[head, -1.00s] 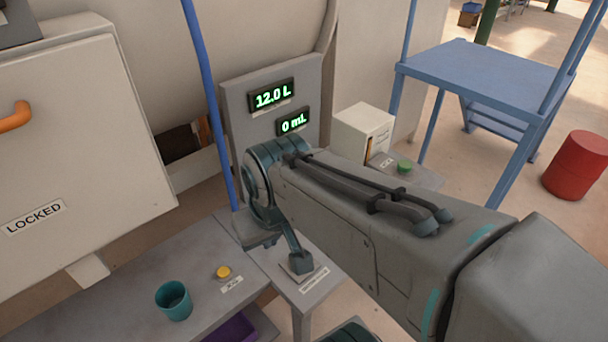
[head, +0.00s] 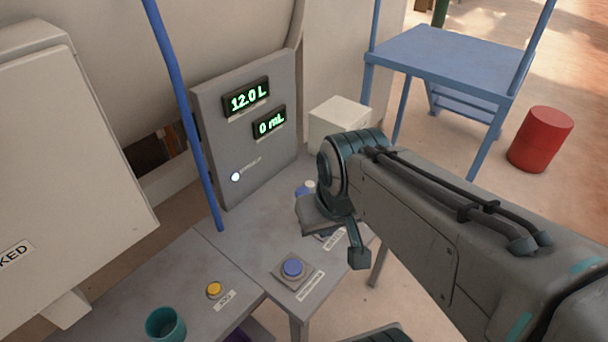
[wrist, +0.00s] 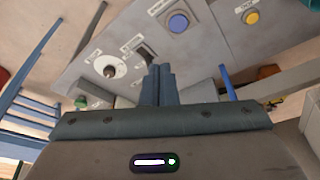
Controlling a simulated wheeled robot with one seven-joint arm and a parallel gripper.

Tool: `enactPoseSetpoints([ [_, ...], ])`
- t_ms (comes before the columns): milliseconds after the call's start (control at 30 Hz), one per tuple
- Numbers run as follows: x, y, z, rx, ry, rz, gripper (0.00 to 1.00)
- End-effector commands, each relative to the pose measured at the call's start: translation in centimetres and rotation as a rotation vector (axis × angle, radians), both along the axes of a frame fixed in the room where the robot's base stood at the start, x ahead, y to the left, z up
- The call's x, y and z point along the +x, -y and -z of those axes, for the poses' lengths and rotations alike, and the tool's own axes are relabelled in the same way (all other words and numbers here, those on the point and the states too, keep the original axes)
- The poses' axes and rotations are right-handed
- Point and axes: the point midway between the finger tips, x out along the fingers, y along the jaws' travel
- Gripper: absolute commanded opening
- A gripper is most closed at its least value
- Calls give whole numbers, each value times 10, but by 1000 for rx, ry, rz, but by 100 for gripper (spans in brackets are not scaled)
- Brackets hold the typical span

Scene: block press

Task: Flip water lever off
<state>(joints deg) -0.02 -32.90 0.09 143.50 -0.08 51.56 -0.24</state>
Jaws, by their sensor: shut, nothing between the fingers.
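My gripper (head: 358,258) is shut and empty, held above the right part of the grey bench. Its closed fingers also show in the wrist view (wrist: 159,84). In the wrist view a dark lever-like switch (wrist: 147,54) sits on a plate just above and left of the fingertips. A round white dial with a dark centre (wrist: 110,67) is farther left. Small labels lie beside both, too small to read, so I cannot tell for sure which is the water lever or its position. In the head view my gripper and arm hide most of that area.
A blue button (head: 292,268) and a yellow button (head: 214,289) sit on the bench, with a teal cup (head: 165,325) at the left. An upright panel (head: 205,120) shows 12.0 L and 0 mL and a small white light. A blue pole (head: 178,100) stands left of the panel.

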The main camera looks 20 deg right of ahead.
Motion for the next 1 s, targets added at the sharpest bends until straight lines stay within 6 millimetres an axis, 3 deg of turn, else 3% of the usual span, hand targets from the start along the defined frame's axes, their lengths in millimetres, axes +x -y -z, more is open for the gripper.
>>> enactPoseSetpoints([
  [233, 3, 0, 0, 0, -2, -4, 0],
  [367, 20, 0, -3, -3, -13, -27, 0],
  [667, 115, 0, -3, -20, -68, -156, 0],
  [1000, 230, 2, 31, -48, -125, -312, 0],
])
